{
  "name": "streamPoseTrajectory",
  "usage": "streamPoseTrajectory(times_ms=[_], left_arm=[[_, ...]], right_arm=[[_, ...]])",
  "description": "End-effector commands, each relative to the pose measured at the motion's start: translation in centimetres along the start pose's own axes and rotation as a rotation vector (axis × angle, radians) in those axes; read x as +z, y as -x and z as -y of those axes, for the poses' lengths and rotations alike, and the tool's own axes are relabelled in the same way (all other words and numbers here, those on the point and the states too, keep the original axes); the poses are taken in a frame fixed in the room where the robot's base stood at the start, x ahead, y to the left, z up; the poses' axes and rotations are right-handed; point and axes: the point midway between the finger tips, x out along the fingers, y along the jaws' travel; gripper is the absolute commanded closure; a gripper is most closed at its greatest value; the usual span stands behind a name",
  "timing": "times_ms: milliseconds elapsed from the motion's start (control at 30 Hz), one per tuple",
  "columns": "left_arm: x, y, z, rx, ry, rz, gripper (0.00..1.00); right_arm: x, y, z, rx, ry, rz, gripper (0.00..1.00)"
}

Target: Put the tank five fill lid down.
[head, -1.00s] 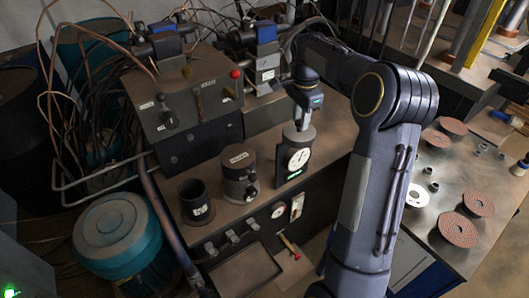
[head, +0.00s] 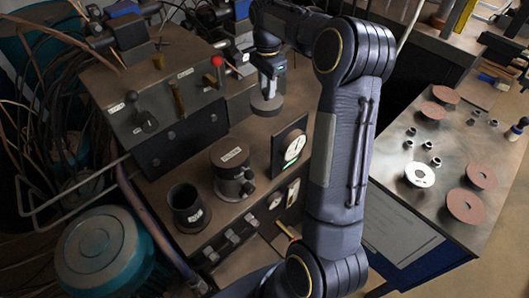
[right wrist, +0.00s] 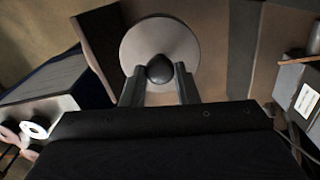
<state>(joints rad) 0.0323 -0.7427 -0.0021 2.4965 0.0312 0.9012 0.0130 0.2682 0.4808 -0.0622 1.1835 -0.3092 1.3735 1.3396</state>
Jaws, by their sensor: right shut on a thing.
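The fill lid (head: 267,105) is a round grey disc with a dark knob. My right gripper (head: 268,86) is shut on its knob and holds it above the bench, beside and behind the dial gauge box (head: 290,146). In the right wrist view the lid (right wrist: 150,38) shows as a pale disc, its black knob (right wrist: 159,69) between the two fingers. A dark open cup (head: 188,208) and a labelled grey cylinder (head: 232,172) stand on the bench to the left. The labels are too small to read. My left gripper is not in view.
A control box with levers and a red knob (head: 216,61) stands behind the cylinders. A teal drum (head: 97,250) and loose cables are at the left. On the right, a metal table (head: 398,205) carries flap discs (head: 466,206) and small rings. The bench front has several switches.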

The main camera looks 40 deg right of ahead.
Motion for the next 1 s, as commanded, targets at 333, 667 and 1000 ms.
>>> streamPoseTrajectory(times_ms=[333,667,1000], left_arm=[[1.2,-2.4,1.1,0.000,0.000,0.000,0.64],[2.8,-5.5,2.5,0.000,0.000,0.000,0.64],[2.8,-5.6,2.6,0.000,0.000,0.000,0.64]], right_arm=[[0.0,-4.6,0.0,0.002,-0.001,0.001,1.00],[0.0,-11.2,0.0,0.001,0.000,0.001,1.00],[0.0,-16.3,-0.1,0.004,-0.001,0.002,1.00]])
